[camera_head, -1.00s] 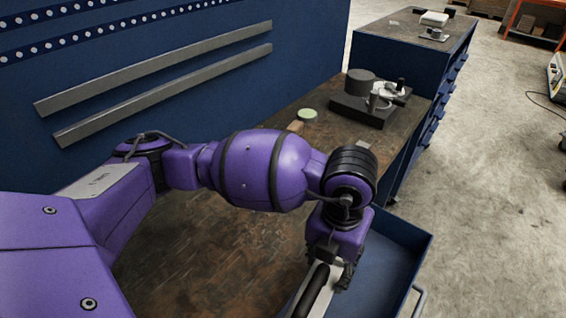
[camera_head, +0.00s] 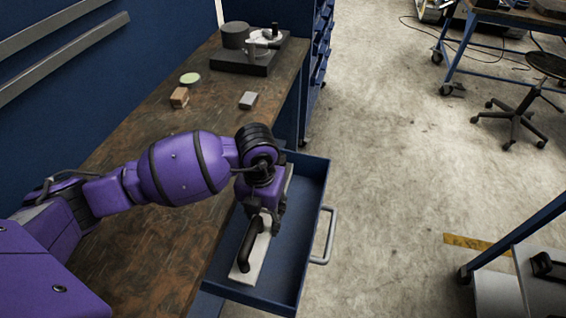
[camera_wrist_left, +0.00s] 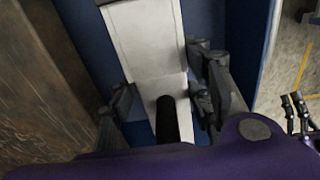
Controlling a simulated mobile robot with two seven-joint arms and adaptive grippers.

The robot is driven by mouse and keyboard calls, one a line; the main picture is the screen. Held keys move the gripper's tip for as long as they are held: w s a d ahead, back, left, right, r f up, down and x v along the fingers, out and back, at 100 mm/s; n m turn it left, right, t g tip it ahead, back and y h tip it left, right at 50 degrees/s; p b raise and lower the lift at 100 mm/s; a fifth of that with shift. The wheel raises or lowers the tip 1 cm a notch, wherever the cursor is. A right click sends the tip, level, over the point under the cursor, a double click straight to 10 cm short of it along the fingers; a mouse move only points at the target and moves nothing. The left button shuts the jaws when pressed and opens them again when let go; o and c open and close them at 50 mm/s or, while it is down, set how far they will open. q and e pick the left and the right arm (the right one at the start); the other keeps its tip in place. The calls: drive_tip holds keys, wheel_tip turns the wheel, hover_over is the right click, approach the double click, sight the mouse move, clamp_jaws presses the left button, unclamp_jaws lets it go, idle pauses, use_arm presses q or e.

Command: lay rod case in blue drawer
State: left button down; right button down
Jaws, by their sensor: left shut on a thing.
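The rod case (camera_head: 252,262) is a long pale grey case with a black bar handle. It lies lengthwise within the outline of the open blue drawer (camera_head: 312,215), along its table side. My left gripper (camera_head: 262,212) is shut on the case, pointing down. In the left wrist view its fingers (camera_wrist_left: 160,105) are on either side of the pale case (camera_wrist_left: 148,45). I cannot tell whether the case touches the drawer floor. Dark fingers at the right edge of that view look like my right gripper (camera_wrist_left: 297,112); their opening is unclear.
The worn brown table (camera_head: 150,265) borders the drawer on the left. A small grey block (camera_head: 248,100), a brown block (camera_head: 180,97), a green-topped round dish (camera_head: 190,78) and a dark stand (camera_head: 245,62) are on it. The drawer's right side is bare inside.

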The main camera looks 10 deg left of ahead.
use_arm(q)
wheel_tip(320, 180, down, 10)
drive_tip(key=shift+d+f+b, duration=0.1)
drive_tip(key=shift+b, duration=0.2)
idle(0.3)
drive_tip(key=shift+f, duration=0.15)
drive_tip(key=c, duration=0.9)
unclamp_jaws()
wheel_tip(320, 180, up, 12)
drive_tip(key=shift+r+p, duration=0.2)
drive_tip(key=shift+p, duration=0.2)
